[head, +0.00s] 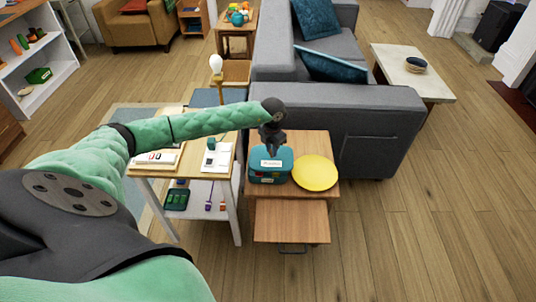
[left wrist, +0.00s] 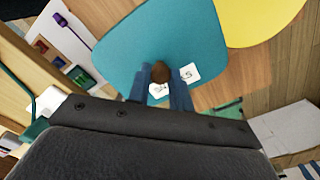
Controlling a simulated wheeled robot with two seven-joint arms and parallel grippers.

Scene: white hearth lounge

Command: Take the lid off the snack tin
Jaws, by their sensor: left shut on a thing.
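The teal snack tin (head: 270,178) stands on a small wooden side table. Its teal lid (head: 285,155), with a white label, is on top of it; I cannot tell whether any gap has opened between them. My left gripper (head: 270,152) reaches down over the lid from above. In the left wrist view, the lid (left wrist: 150,35) fills the upper middle, with a brown round knob (left wrist: 160,73) between the fingertips of my left gripper (left wrist: 161,80), which is shut on it. The tin's body is mostly hidden under the lid there. My right gripper is not in view.
A yellow round plate-like thing (head: 315,173) lies right beside the tin. A white-legged table (head: 224,174) with books and small items stands close at left. A grey sofa (head: 352,120) is behind. Open floor (head: 430,235) lies to the right.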

